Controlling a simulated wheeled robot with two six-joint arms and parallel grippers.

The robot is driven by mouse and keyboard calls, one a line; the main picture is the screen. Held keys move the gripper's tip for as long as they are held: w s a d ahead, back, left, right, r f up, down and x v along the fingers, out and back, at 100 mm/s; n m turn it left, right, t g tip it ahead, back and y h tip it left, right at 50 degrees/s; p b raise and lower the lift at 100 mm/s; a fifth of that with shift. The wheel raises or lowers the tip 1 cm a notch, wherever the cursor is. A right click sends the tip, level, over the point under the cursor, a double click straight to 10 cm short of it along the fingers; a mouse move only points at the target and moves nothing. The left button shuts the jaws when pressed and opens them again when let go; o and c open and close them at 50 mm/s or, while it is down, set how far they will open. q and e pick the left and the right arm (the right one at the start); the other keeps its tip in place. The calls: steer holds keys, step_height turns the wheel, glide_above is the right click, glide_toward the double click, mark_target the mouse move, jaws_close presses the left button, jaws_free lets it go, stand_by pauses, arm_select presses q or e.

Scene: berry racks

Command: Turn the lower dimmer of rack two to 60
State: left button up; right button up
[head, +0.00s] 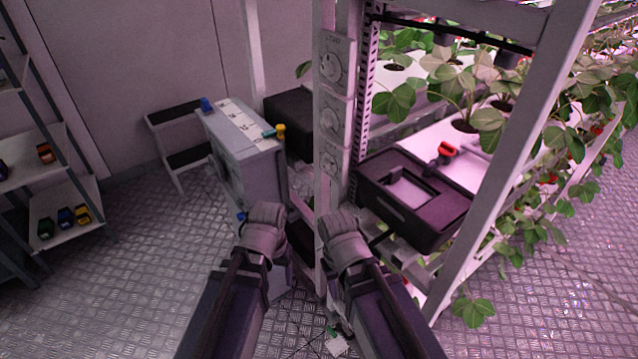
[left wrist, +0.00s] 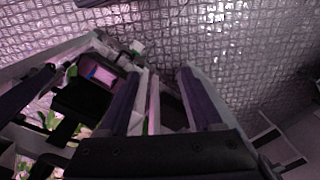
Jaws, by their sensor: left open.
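The rack post (head: 322,190) carries a column of pale dial plates. An upper dial (head: 332,68), a middle dial (head: 330,121) and a bottom dial (head: 331,161) show in the head view. Their scale numbers are too small to read, and I cannot tell the bottom dial's setting. My left gripper (head: 264,222) is below and left of the dials, apart from them. In the left wrist view its two fingers (left wrist: 161,75) are spread with nothing gripped between them. My right gripper (head: 340,228) is just below the bottom dial; its fingertips are hidden behind its wrist.
A black box (head: 415,232) sits on the rack shelf right of the post, below strawberry plants (head: 465,85). A grey cabinet (head: 262,180) stands close left of the post. A step stool (head: 180,125) and a shelf (head: 65,205) with small coloured items are farther left.

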arm_select(q)
steer(key=w+a+f+h+b, duration=0.2)
steer(key=w+f+b, duration=0.15)
steer(key=f, duration=0.25)
steer(key=t+h+b, duration=0.1)
steer(key=t+h, duration=1)
steer(key=h, duration=0.1)
glide_toward(323, 167)
steer(key=shift+n, duration=0.3)
steer(key=shift+x, duration=4.25)
arm_select(e)
step_height(323, 167, down, 7)
arm_select(q)
steer(key=shift+c, duration=0.4)
arm_select(e)
steer(key=shift+r, duration=0.1)
arm_select(q)
jaws_close()
